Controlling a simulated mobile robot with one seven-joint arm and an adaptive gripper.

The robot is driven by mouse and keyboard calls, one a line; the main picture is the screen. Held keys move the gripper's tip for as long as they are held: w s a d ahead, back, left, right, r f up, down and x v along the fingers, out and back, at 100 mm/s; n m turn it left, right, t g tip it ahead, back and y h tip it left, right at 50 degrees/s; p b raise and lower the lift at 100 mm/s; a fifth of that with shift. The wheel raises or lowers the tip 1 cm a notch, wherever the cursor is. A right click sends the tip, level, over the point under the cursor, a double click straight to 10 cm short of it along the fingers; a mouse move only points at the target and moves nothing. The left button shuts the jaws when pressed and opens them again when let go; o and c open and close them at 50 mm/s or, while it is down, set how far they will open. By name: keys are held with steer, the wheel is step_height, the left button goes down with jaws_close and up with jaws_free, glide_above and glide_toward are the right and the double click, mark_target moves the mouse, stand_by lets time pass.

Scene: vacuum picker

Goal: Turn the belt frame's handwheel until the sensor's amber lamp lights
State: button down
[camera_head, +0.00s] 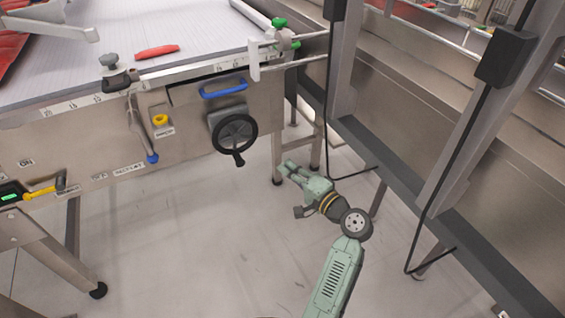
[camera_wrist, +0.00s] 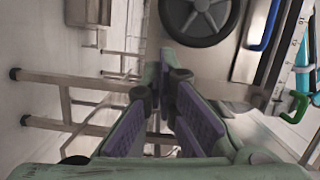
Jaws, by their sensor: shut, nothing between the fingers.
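The black handwheel (camera_head: 235,132) with its crank knob is on the front of the steel belt frame (camera_head: 85,145), below a blue handle (camera_head: 224,88). My gripper (camera_head: 283,171) is low and to the right of the wheel, apart from it, near a frame leg. In the wrist view the purple-padded fingers (camera_wrist: 168,72) are closed together and empty, with the dark handwheel (camera_wrist: 202,18) beyond them at the top. I cannot make out a lit amber lamp.
A yellow knob (camera_head: 160,119) and a yellow lever (camera_head: 45,191) are on the frame front. A red object (camera_head: 157,51) lies on the belt (camera_head: 110,25). The floor (camera_head: 190,240) in front is clear.

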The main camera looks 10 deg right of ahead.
mark_target(237, 138)
steer(key=w+a+p, duration=0.2)
steer(key=w+a, duration=0.4)
steer(key=a, duration=0.2)
steer(key=shift+w+a+f, duration=0.15)
steer(key=shift+a+f, duration=0.15)
steer(key=shift+a, duration=0.05)
